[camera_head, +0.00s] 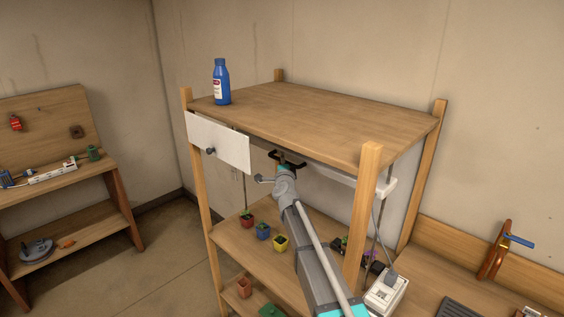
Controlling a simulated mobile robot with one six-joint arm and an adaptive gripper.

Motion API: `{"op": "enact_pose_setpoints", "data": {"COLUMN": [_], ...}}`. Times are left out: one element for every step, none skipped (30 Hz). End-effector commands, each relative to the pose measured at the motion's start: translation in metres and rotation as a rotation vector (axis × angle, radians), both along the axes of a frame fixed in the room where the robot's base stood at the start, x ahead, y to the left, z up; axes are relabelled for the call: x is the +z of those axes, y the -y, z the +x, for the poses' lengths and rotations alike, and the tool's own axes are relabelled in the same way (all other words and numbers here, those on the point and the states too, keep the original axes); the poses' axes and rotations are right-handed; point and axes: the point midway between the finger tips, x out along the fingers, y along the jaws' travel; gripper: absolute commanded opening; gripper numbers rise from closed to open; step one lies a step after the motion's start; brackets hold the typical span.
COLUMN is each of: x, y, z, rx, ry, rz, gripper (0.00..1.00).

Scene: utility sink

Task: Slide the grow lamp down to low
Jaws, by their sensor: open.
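A long white bar that looks like the grow lamp (387,187) hangs just beneath the wooden top shelf, near a thin vertical rod at its right end. Much of it is hidden by the shelf and my arm. A white panel (225,143) with a dark knob (210,151) shows at the left front, under the shelf edge; I cannot tell if it belongs to the lamp. My gripper (288,158) is open, just under the shelf's front edge, between the panel and the lamp's right end. Whether it touches the lamp cannot be told.
A blue bottle (221,83) stands on the top shelf (310,105). Several small potted plants (263,231) stand on the shelf below. A white box (385,293) sits at the lower right. A wooden bench with tools (60,171) is at the left. Shelf posts (364,205) flank my arm.

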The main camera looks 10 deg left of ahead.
Motion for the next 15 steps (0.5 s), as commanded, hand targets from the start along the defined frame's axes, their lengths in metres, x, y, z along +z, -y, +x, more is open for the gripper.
{"op": "enact_pose_setpoints", "data": {"x": [-0.0001, -0.0001, -0.0001, -0.0001, -0.0001, 0.0000, 0.0000, -0.0001, -0.0001, -0.0001, -0.0001, -0.0001, -0.0001, -0.0001, -0.0001], "y": [0.0002, 0.0003, 0.0004, 0.0004, 0.0005, 0.0006, 0.0007, 0.0007, 0.0008, 0.0009, 0.0010, 0.0010, 0.0011, 0.0012, 0.0012], "z": [-0.0001, 0.0000, -0.0001, -0.0001, -0.0001, -0.0001, -0.0001, -0.0001, 0.0000, -0.0001, -0.0001, -0.0001, 0.0000, 0.0000, 0.0001], "rx": [0.000, 0.000, 0.000, 0.000, 0.000, -0.001, -0.001, -0.001, -0.001, -0.001, -0.001, -0.001, -0.001, -0.001, -0.001], "ry": [0.000, 0.000, 0.000, 0.000, 0.000, 0.000, 0.000, 0.000, 0.000, 0.000, 0.000, 0.000, 0.000, 0.000, 0.000], "rz": [0.000, 0.000, 0.000, 0.000, 0.000, 0.000, 0.000, 0.000, 0.000, 0.000, 0.000, 0.000, 0.000, 0.000, 0.000], "gripper": [0.57, 0.57, 0.57, 0.57, 0.57, 0.49, 0.44, 0.38, 0.31, 0.25, 0.20, 0.12, 0.07, 0.01, 0.00]}}
